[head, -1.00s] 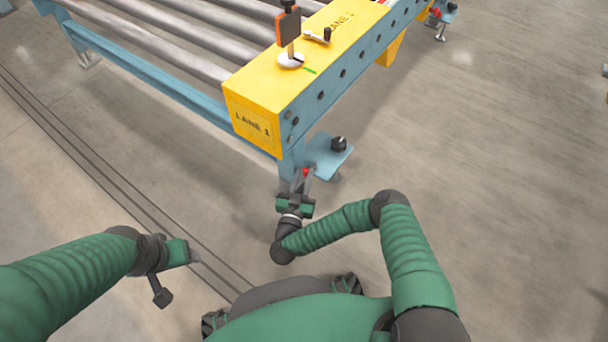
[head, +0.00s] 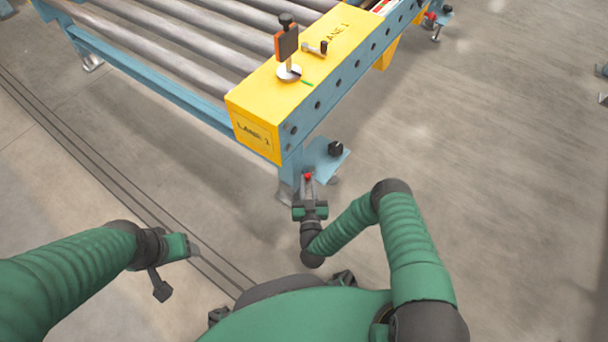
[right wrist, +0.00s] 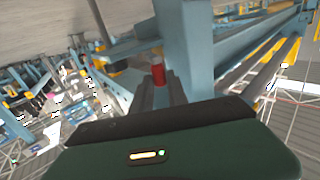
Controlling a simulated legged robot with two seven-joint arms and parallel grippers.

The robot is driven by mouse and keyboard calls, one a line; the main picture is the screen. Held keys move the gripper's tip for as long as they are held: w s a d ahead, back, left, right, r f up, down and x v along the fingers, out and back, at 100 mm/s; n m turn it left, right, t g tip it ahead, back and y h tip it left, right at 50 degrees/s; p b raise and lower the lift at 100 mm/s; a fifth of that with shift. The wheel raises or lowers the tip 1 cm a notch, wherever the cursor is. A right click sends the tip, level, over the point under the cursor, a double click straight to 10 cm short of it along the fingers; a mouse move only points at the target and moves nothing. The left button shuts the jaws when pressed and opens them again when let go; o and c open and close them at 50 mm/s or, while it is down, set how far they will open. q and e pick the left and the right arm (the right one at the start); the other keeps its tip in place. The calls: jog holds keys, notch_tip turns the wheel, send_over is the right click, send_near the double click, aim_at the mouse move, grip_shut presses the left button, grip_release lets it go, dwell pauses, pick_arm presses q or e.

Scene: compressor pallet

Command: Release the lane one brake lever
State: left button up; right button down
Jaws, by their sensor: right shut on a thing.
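The yellow end housing marked LANE 1 (head: 253,137) sits at the near corner of the roller conveyor. Below it, beside the blue leg, is a red-tipped lever (head: 308,176), which I take for the lane one brake lever. My right gripper (head: 308,183) is shut on it, just right of the leg. In the right wrist view the red grip (right wrist: 157,72) shows upright between the fingers; its lower part is hidden. My left gripper (head: 193,247) hangs over the floor at the left, away from the conveyor. Its fingers are too unclear to read.
A blue foot plate with a black knob (head: 335,149) juts out right of the leg. Steel rollers (head: 190,48) lie behind.

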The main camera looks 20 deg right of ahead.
pick_arm(q)
jog(key=s+b+x, duration=0.1)
jog(key=b+x, duration=0.6)
jog(key=b, duration=0.1)
jog(key=shift+s+f+b, duration=0.3)
jog(key=shift+s+b, duration=0.05)
pick_arm(e)
jog(key=w+d+n+g+y, duration=0.1)
jog(key=d+n+g+y, duration=0.7)
jog(key=n+y, duration=0.7)
jog(key=shift+w+d+g+y, duration=0.15)
jog(key=shift+d+g+y, duration=0.2)
jog(key=shift+y, duration=2.25)
